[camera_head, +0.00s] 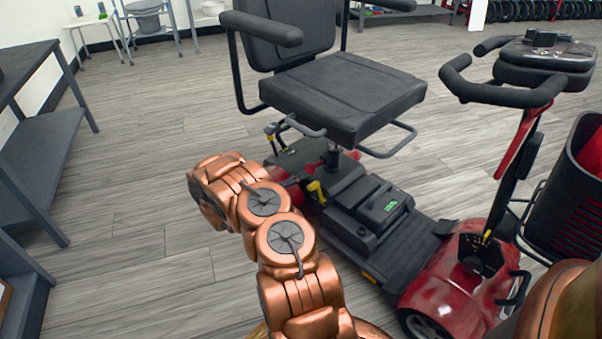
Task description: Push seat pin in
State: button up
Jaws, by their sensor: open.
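A red and black mobility scooter stands in the middle, with its black seat (345,95) on a short post above the base. A yellow-handled part (317,192) sits low beside the seat post. My copper arm reaches up from the bottom centre and bends left, beside the scooter's rear. It covers part of the rear base. My gripper itself does not show.
The scooter's handlebar (505,95) and black front basket (575,185) are at the right. A grey bench (45,140) stands along the left edge. A white shower stool (95,25) is at the back left. The wooden floor (130,170) between bench and scooter is clear.

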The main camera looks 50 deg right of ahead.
aim_at(308, 170)
jog(key=shift+s+d+f+b, duration=0.15)
jog(key=shift+d+b, duration=0.4)
jog(key=shift+d, duration=0.75)
jog(key=shift+d+f+b, duration=0.2)
jog(key=shift+d+b, duration=0.3)
jog(key=shift+d, duration=0.75)
jog(key=shift+s+d+f+b, duration=0.15)
jog(key=shift+d+b, duration=0.4)
jog(key=shift+d, duration=0.75)
grip_shut()
